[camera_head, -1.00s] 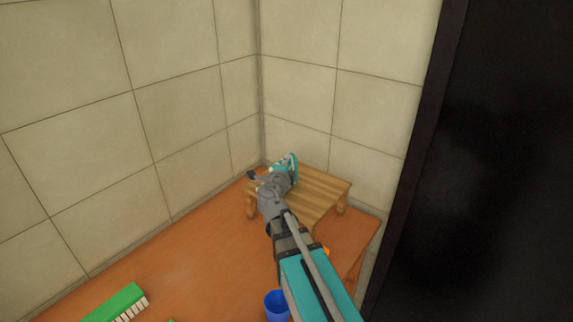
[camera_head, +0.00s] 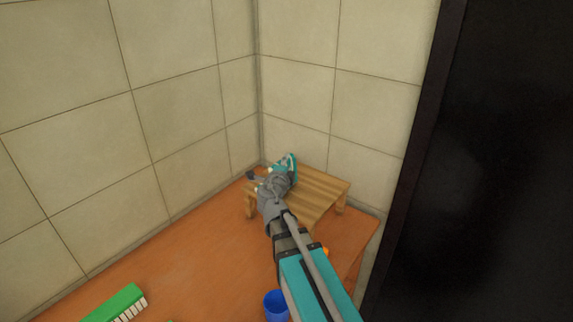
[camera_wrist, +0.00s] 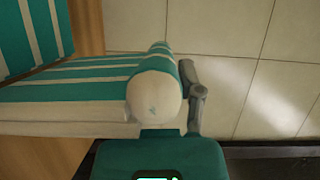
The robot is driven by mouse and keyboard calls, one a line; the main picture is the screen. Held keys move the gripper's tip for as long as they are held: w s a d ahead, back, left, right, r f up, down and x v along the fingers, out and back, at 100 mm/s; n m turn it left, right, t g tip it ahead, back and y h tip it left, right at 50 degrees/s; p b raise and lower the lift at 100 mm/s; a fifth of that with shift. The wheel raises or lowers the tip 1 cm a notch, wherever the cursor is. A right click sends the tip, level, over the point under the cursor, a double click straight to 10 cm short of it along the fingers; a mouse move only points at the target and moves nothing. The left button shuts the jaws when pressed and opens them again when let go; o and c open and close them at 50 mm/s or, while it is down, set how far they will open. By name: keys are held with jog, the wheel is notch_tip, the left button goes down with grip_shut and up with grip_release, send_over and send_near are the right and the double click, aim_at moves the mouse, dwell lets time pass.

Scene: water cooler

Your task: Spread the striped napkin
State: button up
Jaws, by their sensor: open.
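The striped napkin (camera_head: 290,161), teal and white, lies on a small wooden stand (camera_head: 325,185) in the corner. In the wrist view the napkin (camera_wrist: 60,100) fills the left side. Part of it lies flat, and a rounded, roll-like part with a pale end (camera_wrist: 155,97) lies across the middle. My gripper (camera_head: 276,178) is open at the napkin, over the stand. One grey finger shows just right of the rounded part in the wrist view; the other finger is not clear. My arm hides part of the napkin and stand in the head view.
The stand is on an orange-brown tabletop (camera_head: 190,260) against two tiled walls. An orange object (camera_head: 326,252) is partly hidden. A dark panel (camera_head: 490,170) rises at right.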

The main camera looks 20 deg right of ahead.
jog(key=shift+s+a, duration=0.1)
jog(key=shift+s, duration=0.1)
jog(key=shift+v, duration=2.75)
jog(key=o, duration=0.6)
jog(key=shift+c, duration=0.2)
jog(key=shift+r+p, duration=0.25)
jog(key=shift+p, duration=0.1)
notch_tip(320, 180, up, 7)
jog(key=p, duration=0.7)
jog(key=shift+r, duration=0.25)
jog(key=shift+p, duration=0.3)
